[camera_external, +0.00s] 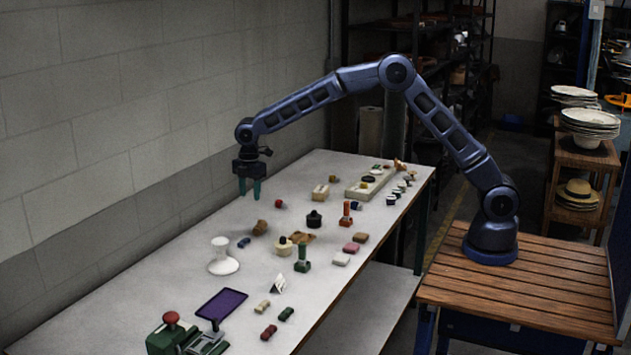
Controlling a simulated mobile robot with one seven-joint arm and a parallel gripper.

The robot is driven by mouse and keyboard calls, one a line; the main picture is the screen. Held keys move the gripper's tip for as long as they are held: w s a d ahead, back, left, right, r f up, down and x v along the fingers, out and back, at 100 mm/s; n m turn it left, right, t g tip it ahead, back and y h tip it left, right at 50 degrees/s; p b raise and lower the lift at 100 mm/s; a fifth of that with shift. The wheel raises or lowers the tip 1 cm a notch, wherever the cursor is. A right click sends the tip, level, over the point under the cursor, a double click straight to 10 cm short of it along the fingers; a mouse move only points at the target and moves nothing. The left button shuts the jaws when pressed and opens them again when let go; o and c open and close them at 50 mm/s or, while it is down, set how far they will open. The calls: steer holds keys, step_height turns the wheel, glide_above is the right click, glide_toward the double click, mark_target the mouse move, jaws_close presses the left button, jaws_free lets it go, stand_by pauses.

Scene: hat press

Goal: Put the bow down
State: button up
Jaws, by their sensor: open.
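My gripper (249,188) has teal fingers pointing down. It is open, with nothing visible between the fingers, and hangs above the far left side of the white table (185,277). I cannot tell which of the small things on the table is the bow; they are too small in this view. A brown lumpy thing (260,228) lies on the table below and slightly right of my gripper. A small red and dark thing (279,204) lies to the right of my gripper.
A white stand (222,259) and a purple tray (222,304) stand toward the front. A green press with a red knob (172,318) is at the front left. A pale board (361,192) with small pieces lies at the back. A grey wall (110,110) runs along the left.

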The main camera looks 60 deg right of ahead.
steer(key=s+d+r+m+t, duration=0.2)
steer(key=s+d+r+m, duration=0.6)
steer(key=s+d+r, duration=1.25)
steer(key=s+d+m, duration=0.3)
steer(key=s, duration=0.8)
steer(key=s+d+f+m+t, duration=0.1)
steer(key=s+d+m, duration=0.2)
steer(key=s, duration=0.8)
steer(key=s+d+f+m+t, duration=0.1)
steer(key=s+d+m, duration=0.2)
steer(key=s, duration=0.8)
steer(key=shift+s+d, duration=0.2)
steer(key=shift+d, duration=0.05)
